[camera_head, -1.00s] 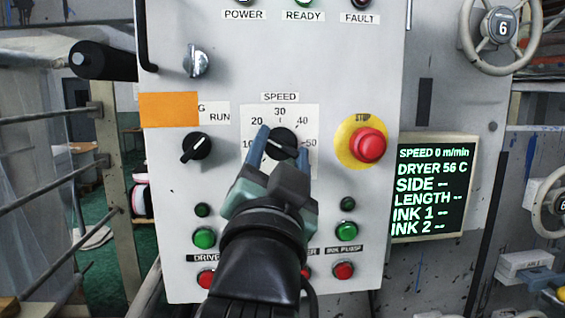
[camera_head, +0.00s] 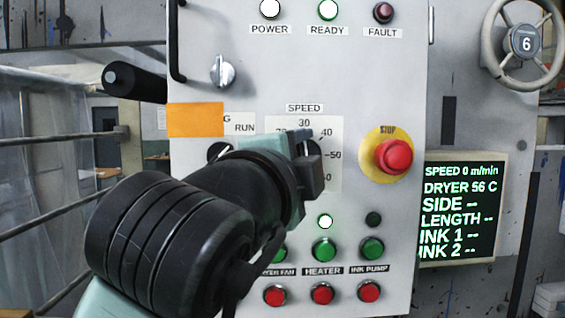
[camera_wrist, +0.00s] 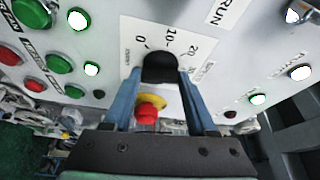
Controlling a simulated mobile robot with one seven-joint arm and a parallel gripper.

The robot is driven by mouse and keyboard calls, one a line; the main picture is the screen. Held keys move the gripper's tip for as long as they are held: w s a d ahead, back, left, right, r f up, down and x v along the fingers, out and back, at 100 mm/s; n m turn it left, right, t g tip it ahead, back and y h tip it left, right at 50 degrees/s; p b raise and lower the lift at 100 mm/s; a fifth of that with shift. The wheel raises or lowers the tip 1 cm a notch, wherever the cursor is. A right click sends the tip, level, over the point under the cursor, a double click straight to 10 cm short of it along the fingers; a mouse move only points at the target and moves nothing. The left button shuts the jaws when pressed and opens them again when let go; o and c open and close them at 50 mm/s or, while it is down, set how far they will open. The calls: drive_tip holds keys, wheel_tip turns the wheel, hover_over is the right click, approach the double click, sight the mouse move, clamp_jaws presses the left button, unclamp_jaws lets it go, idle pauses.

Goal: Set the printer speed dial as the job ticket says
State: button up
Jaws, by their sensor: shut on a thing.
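The black speed dial (camera_wrist: 160,68) sits on a white scale plate marked in tens on the grey control panel (camera_head: 395,60). My gripper (camera_wrist: 160,77) is shut on the dial, with one blue finger on each side of it in the wrist view. In the head view my gripper (camera_head: 306,146) and wrist cover most of the dial and the lower left of its scale (camera_head: 333,127). The 30 and 40 marks show above it. The dial's pointer direction cannot be made out. I see no readable job ticket.
The red stop button (camera_head: 393,156) on its yellow disc is just right of the dial. A display (camera_head: 460,210) reads speed 0 m/min and dryer 56 C. Green buttons (camera_head: 323,249) and red buttons (camera_head: 322,294) lie below. An orange card (camera_head: 195,119) covers part of a label.

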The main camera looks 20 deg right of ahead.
drive_tip(key=shift+m, duration=0.7)
drive_tip(key=o, duration=1.4)
drive_tip(key=shift+c, duration=0.2)
drive_tip(key=b+v, duration=0.2)
drive_tip(key=v, duration=1.1)
drive_tip(key=shift+r, duration=0.35)
